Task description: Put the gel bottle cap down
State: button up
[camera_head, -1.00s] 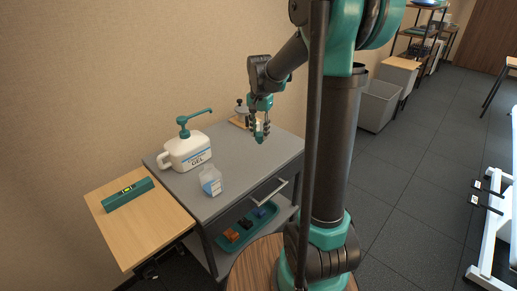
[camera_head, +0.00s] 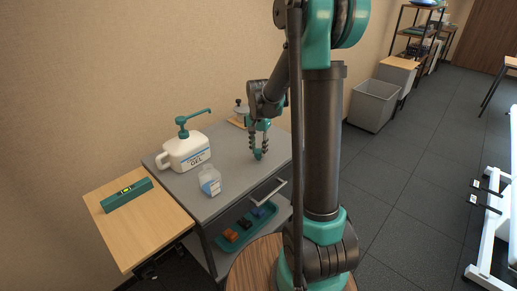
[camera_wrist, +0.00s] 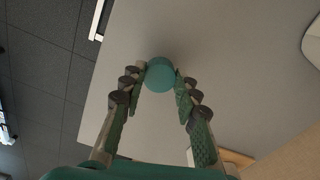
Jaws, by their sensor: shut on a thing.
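The gel bottle cap is a small teal round piece (camera_wrist: 160,74), between my fingertips in the wrist view. In the head view the cap (camera_head: 258,154) shows at the lower end of my gripper (camera_head: 258,145), just over or at the grey cart top; I cannot tell whether it touches. My gripper (camera_wrist: 160,82) is shut on the cap in the wrist view. A small clear, open-topped bottle with a blue-white label (camera_head: 210,181) stands near the cart's front left.
A white gel jug with a teal pump (camera_head: 187,151) stands on the cart (camera_head: 235,165) at the back left. A wooden side leaf (camera_head: 150,228) carries a teal level (camera_head: 127,194). A teal tray (camera_head: 246,226) sits on the lower shelf. The cart top between bottle and gripper is clear.

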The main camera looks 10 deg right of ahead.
aim_at(259, 151)
jog(key=o, duration=0.8)
jog(key=shift+c, duration=0.2)
notch_tip(259, 151, up, 12)
jog(key=s+d+f+n+t, duration=0.2)
jog(key=s+f+n, duration=0.2)
jog(key=s, duration=0.7)
jog(key=s+d+f+n+t, duration=0.2)
jog(key=s+f+n, duration=0.1)
jog(key=s+f, duration=0.6)
jog(key=shift+s+n, duration=0.4)
jog(key=shift+s, duration=0.65)
jog(key=shift+d, duration=0.1)
